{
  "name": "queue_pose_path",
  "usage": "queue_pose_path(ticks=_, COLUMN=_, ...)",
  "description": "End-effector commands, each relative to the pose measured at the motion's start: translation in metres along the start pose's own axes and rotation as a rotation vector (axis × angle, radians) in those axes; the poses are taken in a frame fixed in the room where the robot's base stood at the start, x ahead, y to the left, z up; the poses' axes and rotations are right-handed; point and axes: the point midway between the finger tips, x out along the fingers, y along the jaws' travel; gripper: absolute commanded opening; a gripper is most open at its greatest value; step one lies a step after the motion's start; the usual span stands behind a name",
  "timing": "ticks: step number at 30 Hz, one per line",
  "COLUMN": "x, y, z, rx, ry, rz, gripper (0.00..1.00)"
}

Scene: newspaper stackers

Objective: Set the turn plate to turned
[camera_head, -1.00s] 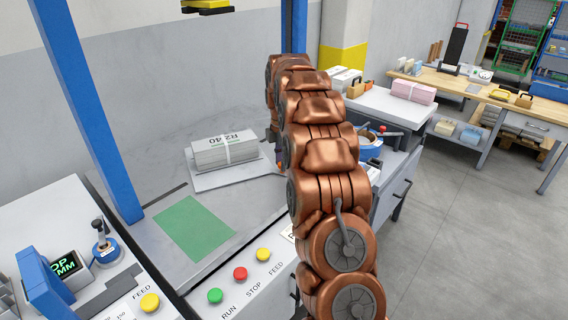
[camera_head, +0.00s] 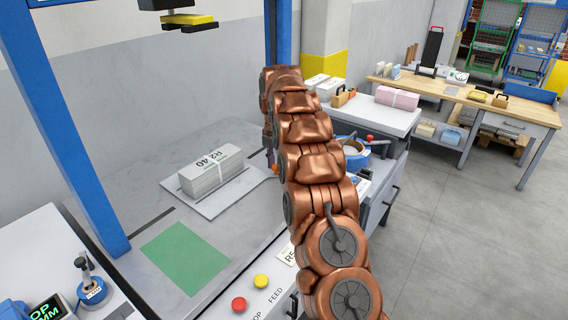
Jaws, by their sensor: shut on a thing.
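The turn plate (camera_head: 246,195) is a flat light-grey plate on the grey machine table. It lies turned at an angle to the table's edges. A strapped grey newspaper bundle (camera_head: 210,178) marked R2 40 lies on it, turned with it. My copper arm comes from the front right and reaches over the table's right side. My gripper (camera_head: 271,158) is at the plate's right end, mostly hidden behind the arm. It is shut on the plate's handle, of which only a small orange part (camera_head: 275,169) shows.
A blue frame post (camera_head: 70,130) stands at left and another behind my arm. A yellow-and-black head (camera_head: 188,20) hangs above. A green patch (camera_head: 185,257) marks the table's front. Red (camera_head: 239,305) and yellow (camera_head: 261,281) buttons line the front panel. A side cart (camera_head: 375,110) stands right.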

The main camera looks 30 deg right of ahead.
Motion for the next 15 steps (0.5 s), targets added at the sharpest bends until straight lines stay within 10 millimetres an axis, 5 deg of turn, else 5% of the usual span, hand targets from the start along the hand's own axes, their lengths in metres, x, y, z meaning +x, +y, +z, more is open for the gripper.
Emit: queue_pose_path(ticks=15, x=-0.001, y=0.0105, z=-0.0041, rx=-0.044, ry=-0.002, rz=0.003, gripper=0.0)
